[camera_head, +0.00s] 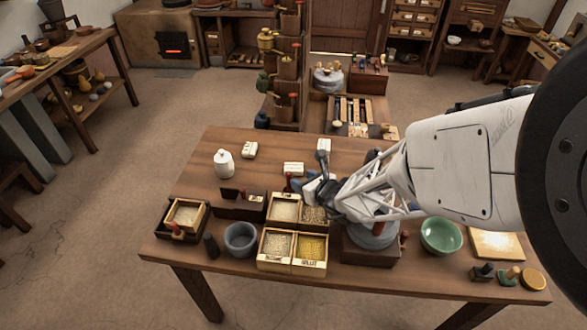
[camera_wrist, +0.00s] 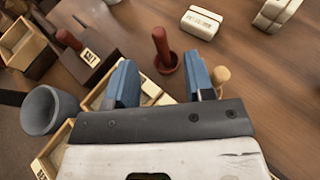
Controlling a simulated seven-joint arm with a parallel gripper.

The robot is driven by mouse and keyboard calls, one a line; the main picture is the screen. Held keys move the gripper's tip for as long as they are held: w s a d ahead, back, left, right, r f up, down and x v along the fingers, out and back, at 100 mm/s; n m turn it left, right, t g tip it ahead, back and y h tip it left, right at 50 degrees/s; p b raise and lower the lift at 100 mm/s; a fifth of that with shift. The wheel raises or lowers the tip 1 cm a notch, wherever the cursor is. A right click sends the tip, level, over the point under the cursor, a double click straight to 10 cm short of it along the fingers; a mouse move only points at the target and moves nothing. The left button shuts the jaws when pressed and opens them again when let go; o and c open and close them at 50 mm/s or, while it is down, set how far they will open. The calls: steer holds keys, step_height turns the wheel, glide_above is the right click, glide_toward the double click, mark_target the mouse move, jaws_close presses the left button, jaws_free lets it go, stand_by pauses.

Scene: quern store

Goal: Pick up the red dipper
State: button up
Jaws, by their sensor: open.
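A dark red dipper (camera_wrist: 161,42) with an upright handle and a round cup-like lower end stands on the table in the wrist view. It lies just beyond and between my two blue fingertips, with no contact visible. In the head view a small red part (camera_head: 287,184) shows beside my gripper, partly hidden by it. My gripper (camera_wrist: 162,78) is open and empty, its fingers spread on either side of the dipper's line. In the head view my gripper (camera_head: 305,186) is low over the table, near the back of the grain boxes.
A light wooden knob (camera_wrist: 220,74) stands close by my right finger. Wooden grain boxes (camera_head: 293,252), a grey bowl (camera_head: 240,240) and a dark holder (camera_wrist: 92,62) with another red handle (camera_wrist: 68,39) are nearby. A white labelled block (camera_wrist: 201,22) lies behind. Bare tabletop (camera_head: 215,143) is at the back left.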

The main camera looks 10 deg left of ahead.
mark_target(291, 175)
steer(key=shift+f, duration=0.15)
steer(key=shift+x, duration=1.3)
steer(key=shift+a, duration=0.1)
steer(key=shift+x, duration=2.55)
steer(key=shift+c, duration=0.2)
jaws_close()
